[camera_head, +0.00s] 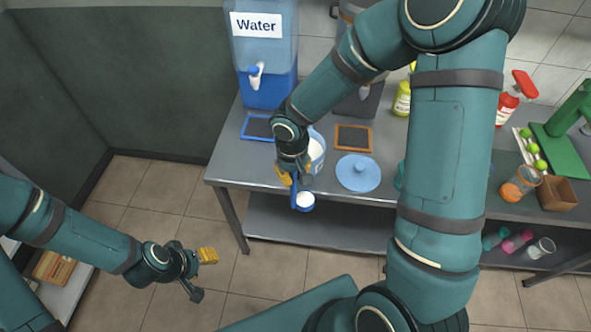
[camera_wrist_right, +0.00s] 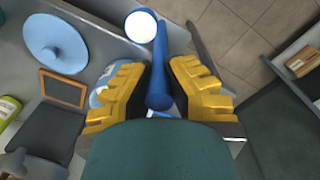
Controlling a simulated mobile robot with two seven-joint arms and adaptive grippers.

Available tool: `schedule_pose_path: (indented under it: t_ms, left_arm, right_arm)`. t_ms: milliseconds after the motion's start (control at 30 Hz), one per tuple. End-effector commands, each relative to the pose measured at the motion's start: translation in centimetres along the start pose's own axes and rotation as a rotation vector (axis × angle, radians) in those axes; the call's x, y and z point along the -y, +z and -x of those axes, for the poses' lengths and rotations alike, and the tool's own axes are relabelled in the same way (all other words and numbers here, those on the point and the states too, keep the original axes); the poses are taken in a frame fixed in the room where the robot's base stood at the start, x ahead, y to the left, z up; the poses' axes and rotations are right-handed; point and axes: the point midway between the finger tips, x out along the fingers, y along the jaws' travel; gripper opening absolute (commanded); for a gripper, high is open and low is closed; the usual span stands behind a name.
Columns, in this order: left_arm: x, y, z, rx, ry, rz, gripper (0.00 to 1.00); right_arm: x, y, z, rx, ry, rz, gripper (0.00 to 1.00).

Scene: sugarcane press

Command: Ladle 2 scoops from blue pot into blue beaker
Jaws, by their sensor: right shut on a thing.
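My right gripper (camera_head: 294,176) is shut on the handle of a blue ladle (camera_head: 305,201), whose bowl holds something white. In the right wrist view the ladle handle (camera_wrist_right: 158,75) stands between the yellow fingers, and the bowl (camera_wrist_right: 142,25) is at the top. The ladle is near the front edge of the table. A light-blue pot (camera_head: 317,152) with white contents is just behind, partly hidden by my gripper. Its blue lid (camera_head: 358,173) lies on the table to the right. My left gripper (camera_head: 200,272) is open and empty over the floor. I cannot identify the blue beaker.
A water dispenser (camera_head: 262,55) stands at the back left. Two small framed boards, one blue (camera_head: 257,127) and one brown (camera_head: 353,138), lie near the pot. An orange-filled beaker (camera_head: 520,183) and a brown box (camera_head: 557,193) stand at the right. Cups lie on the lower shelf.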

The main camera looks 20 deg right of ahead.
Motion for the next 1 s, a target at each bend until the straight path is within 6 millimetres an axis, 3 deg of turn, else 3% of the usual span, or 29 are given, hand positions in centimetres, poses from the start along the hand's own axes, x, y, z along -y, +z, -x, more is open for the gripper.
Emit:
schedule_pose_path:
  t_ms: [33,100,400,1000]
  left_arm:
    - [0.5,0.2,-1.4,0.001,-0.001,0.000,0.47]
    - [0.9,0.4,-2.4,0.002,-0.003,0.000,0.47]
    - [2.0,1.0,-5.6,0.007,-0.007,0.000,0.47]
    - [2.2,1.1,-6.3,0.008,-0.008,-0.001,0.47]
  right_arm:
    - [0.1,0.0,-1.5,0.000,0.000,-0.019,0.00]
    - [0.2,0.0,-2.6,-0.001,0.000,-0.043,0.00]
    - [0.4,0.0,-5.9,-0.001,0.000,-0.095,0.00]
    - [0.4,0.0,-6.6,-0.001,0.000,-0.109,0.00]
